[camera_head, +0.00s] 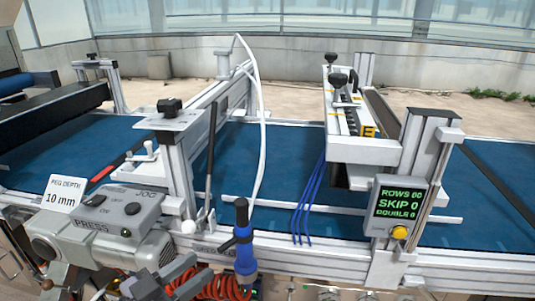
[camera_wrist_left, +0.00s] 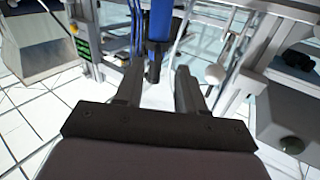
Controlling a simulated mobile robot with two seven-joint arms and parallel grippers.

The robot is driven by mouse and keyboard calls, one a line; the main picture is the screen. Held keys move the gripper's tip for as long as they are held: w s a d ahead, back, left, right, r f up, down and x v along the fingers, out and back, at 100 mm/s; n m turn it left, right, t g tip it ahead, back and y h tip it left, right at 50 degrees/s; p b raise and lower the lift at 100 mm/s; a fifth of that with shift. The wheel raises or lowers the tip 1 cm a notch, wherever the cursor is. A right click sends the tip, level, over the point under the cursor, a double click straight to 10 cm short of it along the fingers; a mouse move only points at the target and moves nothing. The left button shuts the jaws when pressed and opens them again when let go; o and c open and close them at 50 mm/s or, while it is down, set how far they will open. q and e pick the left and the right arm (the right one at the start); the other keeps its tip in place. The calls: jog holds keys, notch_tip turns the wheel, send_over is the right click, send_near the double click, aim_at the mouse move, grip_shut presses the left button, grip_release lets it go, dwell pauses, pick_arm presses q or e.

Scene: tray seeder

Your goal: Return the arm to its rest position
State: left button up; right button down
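My left gripper (camera_head: 166,282) is at the bottom of the head view, in front of the machine's near rail. Its two fingers also show in the left wrist view (camera_wrist_left: 158,78), spread apart with a clear gap and nothing between them. A blue-and-black hand tool (camera_head: 243,242) hangs upright at the near rail, just right of the gripper. In the left wrist view the blue tool (camera_wrist_left: 158,28) is beyond the fingertips, not visibly gripped. My right gripper is not in either view.
A grey control box (camera_head: 118,208) with a "10 mm" card stands left of the gripper. A red coiled hose (camera_head: 222,287) lies below the tool. A display box (camera_head: 398,206) reads "ROWS 00, SKIP 0, DOUBLE 0". The blue belt (camera_head: 275,165) runs behind, without trays. White tiled floor (camera_wrist_left: 30,120) is open below.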

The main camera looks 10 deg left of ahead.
pick_arm(q)
jog(key=s+a+f+n+g+y+p, duration=0.1)
jog(key=s+f+n+g+y+p, duration=0.1)
jog(key=f, duration=0.6)
jog(key=s+f+n+g+y+p, duration=0.2)
jog(key=s+f+y+p, duration=0.3)
jog(key=s+f, duration=0.3)
jog(key=shift+s+a+n+y, duration=0.4)
jog(key=shift+s+n, duration=0.1)
jog(key=shift+s, duration=0.25)
